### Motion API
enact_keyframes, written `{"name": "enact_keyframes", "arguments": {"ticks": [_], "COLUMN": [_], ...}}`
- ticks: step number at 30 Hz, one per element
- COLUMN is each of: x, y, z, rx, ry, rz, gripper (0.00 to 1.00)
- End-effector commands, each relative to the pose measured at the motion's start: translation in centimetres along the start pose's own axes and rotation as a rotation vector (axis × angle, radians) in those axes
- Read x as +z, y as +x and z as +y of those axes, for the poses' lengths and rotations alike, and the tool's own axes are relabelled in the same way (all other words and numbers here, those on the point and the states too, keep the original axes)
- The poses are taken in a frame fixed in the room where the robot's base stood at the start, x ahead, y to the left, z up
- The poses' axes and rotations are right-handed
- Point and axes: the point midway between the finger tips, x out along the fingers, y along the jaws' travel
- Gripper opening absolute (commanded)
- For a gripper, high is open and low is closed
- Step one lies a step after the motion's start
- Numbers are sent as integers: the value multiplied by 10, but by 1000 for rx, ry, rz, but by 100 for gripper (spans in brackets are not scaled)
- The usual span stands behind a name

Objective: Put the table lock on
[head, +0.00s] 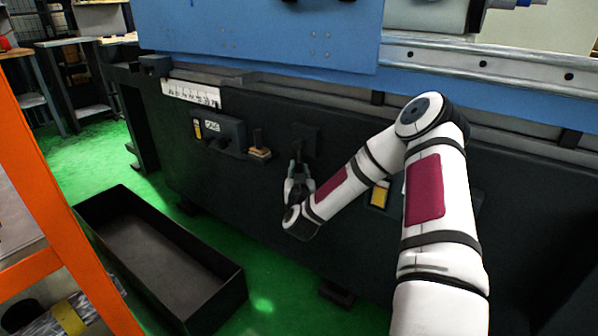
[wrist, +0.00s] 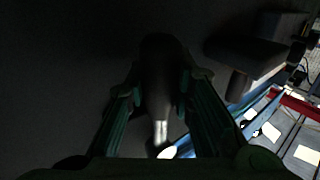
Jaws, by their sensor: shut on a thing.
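The table lock looks to be the dark lever (head: 297,150) on the grinder's dark front panel, just below a small square black block. In the wrist view the dark lever (wrist: 160,60) runs between the fingers, with a bright metal part at its lower end. My gripper (head: 298,178) is at this lever, and in the wrist view my gripper (wrist: 160,85) has a finger on each side of it. It is shut on the lever. The wrist view is very dark, so the lever's exact position is hard to tell.
The grinder's front (head: 235,190) stands close behind my gripper. Left of the lever are a small knob on a tan base (head: 259,148) and a black control box (head: 222,132). An open black tray (head: 160,255) lies on the green floor. An orange frame (head: 50,190) stands at the left.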

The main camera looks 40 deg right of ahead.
Motion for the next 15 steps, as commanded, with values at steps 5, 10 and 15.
{"name": "enact_keyframes", "arguments": {"ticks": [5, 10, 15], "x": [-2, -5, -9], "y": [-2, -6, -12], "z": [2, 6, 15], "rx": [-2, -3, -3], "ry": [-30, -95, -191], "rz": [-19, -62, -130], "gripper": [0, 0, 0]}}
